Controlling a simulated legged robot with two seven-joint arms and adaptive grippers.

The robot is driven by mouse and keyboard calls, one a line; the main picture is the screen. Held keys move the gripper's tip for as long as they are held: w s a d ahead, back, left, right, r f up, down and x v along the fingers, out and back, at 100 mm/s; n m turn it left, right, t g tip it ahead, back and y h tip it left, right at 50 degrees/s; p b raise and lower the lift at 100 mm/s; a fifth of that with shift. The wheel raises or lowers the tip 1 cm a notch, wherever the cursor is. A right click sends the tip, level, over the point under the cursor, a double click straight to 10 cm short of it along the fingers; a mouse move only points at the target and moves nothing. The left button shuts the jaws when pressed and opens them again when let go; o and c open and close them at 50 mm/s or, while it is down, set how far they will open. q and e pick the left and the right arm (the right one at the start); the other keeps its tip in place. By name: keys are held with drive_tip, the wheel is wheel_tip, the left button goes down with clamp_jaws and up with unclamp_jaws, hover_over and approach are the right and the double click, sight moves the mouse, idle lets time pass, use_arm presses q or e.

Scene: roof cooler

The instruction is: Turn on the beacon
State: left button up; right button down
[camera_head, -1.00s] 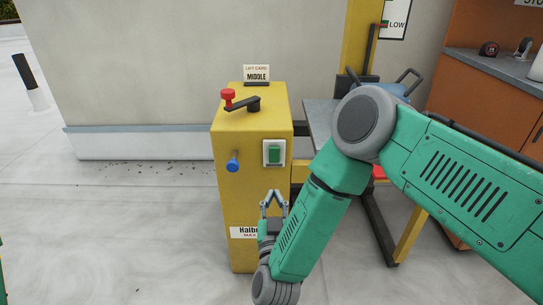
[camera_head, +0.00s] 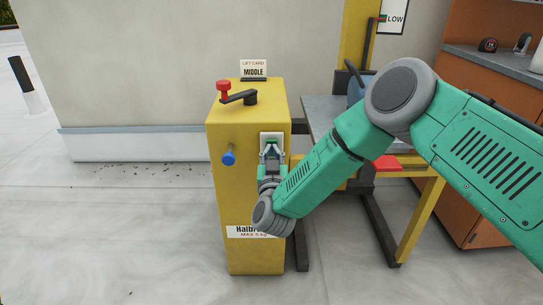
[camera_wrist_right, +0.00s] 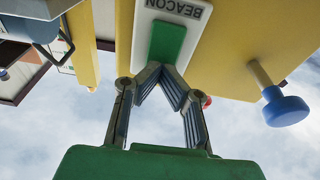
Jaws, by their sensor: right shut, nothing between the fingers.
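The beacon switch is a green rocker (camera_wrist_right: 167,42) on a white plate (camera_head: 264,137) on the yellow post's front. The plate's label reads BEACON, upside down in the right wrist view. My right gripper (camera_head: 271,149) is in front of the switch and covers most of the rocker in the head view. In the right wrist view my right gripper's fingertips (camera_wrist_right: 160,68) meet in a point at the rocker's edge, shut and empty. I cannot tell whether they touch it or whether the rocker is pressed. My left gripper is out of view.
The yellow post (camera_head: 235,205) also carries a blue knob (camera_head: 228,158) left of the switch and a black crank with a red handle (camera_head: 223,86) on top. A card reading MIDDLE (camera_head: 254,70) stands behind. A grey table (camera_head: 322,112) is at the right; floor at left is clear.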

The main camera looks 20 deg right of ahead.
drive_tip(key=shift+w+d+r, duration=0.1)
drive_tip(key=shift+w, duration=0.15)
drive_tip(key=p, duration=0.1)
drive_tip(key=r+g+p, duration=0.1)
drive_tip(key=shift+w+d+r+p, duration=0.1)
drive_tip(key=shift+w+p, duration=0.2)
drive_tip(key=shift+p, duration=0.1)
drive_tip(key=shift+f, duration=0.4)
